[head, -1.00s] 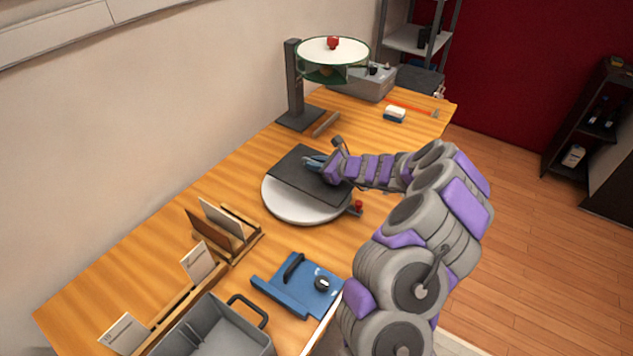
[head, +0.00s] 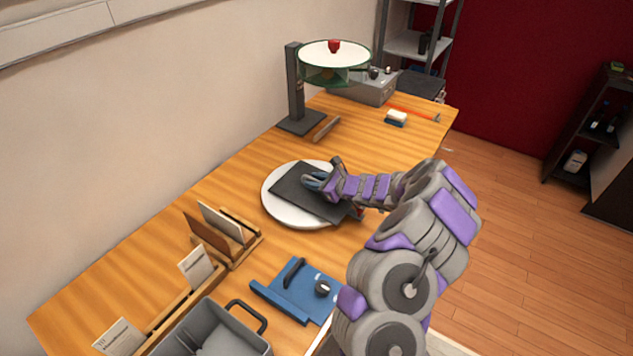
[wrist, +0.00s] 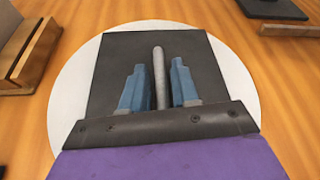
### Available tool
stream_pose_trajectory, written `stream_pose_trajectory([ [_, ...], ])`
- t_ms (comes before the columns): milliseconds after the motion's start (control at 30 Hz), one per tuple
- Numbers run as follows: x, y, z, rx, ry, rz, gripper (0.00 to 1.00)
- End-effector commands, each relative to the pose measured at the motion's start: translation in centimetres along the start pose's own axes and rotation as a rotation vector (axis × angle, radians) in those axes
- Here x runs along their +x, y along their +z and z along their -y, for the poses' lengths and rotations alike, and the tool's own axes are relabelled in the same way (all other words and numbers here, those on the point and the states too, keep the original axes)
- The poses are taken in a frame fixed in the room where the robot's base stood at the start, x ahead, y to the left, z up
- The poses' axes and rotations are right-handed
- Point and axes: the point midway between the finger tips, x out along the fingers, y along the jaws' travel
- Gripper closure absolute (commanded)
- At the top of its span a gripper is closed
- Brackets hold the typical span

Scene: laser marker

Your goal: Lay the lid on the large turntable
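The lid is a thin dark square plate (head: 292,190) with a grey bar handle (wrist: 160,72). It is over the large turntable, a round white disc (head: 283,212) on the table. In the wrist view the lid (wrist: 115,50) covers the disc's middle, with white rim (wrist: 75,95) showing at the sides and far edge. I cannot tell whether the lid touches the disc. Its near part is hidden by my gripper.
A stand with a green-rimmed drum (head: 335,60) is at the back. A blue fixture (head: 295,290), a wooden rack (head: 235,240) and a grey bin (head: 215,335) are in front. A small wooden block (head: 326,129) lies behind the turntable. Bare table surrounds the disc.

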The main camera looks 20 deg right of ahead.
Motion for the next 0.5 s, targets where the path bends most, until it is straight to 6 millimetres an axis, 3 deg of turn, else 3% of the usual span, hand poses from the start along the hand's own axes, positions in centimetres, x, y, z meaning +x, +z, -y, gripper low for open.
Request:
stream_pose_trajectory([
  [133,0.0,0.1,-0.1,0.0,0.0,0.0,0.58],
  [367,-0.1,0.0,0.1,0.001,0.0,0.001,0.58],
  [500,-1.1,0.1,0.2,0.004,-0.002,0.001,0.58],
])
